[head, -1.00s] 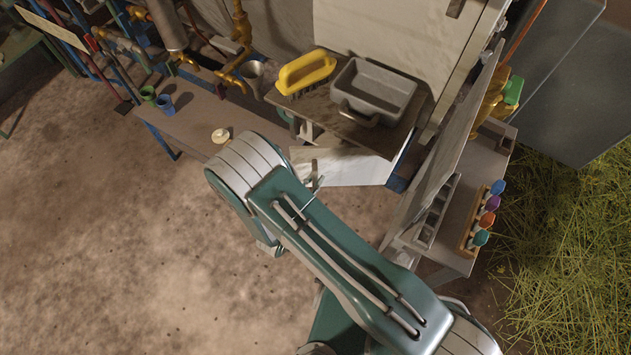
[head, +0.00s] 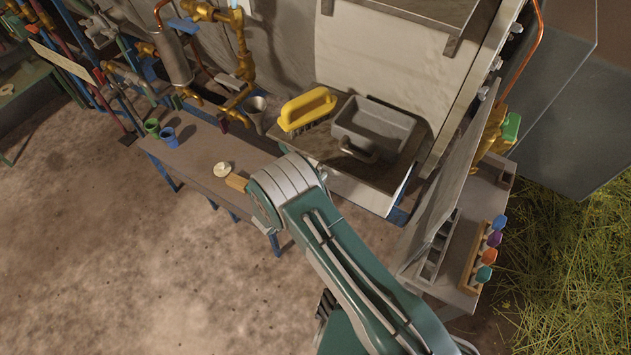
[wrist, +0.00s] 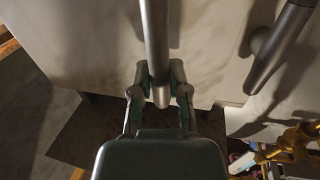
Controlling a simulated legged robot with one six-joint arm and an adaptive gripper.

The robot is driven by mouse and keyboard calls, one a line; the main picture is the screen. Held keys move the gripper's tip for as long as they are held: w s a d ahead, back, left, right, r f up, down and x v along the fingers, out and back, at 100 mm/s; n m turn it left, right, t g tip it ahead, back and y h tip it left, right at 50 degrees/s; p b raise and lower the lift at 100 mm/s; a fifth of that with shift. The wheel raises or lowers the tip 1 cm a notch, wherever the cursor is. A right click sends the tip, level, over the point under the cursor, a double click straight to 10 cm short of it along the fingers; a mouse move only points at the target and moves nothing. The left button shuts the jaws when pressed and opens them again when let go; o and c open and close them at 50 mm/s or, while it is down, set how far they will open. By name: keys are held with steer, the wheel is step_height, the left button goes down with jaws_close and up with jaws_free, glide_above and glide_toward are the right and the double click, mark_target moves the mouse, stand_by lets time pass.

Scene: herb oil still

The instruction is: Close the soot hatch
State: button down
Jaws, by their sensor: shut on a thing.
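The soot hatch appears to be the pale panel (head: 363,193) under the front edge of the shelf in the head view. In the wrist view a pale flat panel (wrist: 75,40) fills the upper part, with a grey bar handle (wrist: 156,40) standing out from it. My gripper (wrist: 160,90) is shut on the lower end of this bar, one finger on each side. In the head view my arm hides the gripper and the handle. I cannot tell whether the hatch is fully shut.
A yellow brush (head: 307,108) and a grey tray (head: 372,128) sit on the shelf above the panel. A bench (head: 195,165) with cups stands left. A rack of coloured-topped items (head: 478,258) stands right. A second grey bar (wrist: 280,45) shows right in the wrist view.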

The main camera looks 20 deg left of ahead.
steer(key=shift+w, duration=0.3)
steer(key=c, duration=0.6)
jaws_free()
steer(key=shift+w+a, duration=0.1)
steer(key=v, duration=1.2)
steer(key=shift+f, duration=0.1)
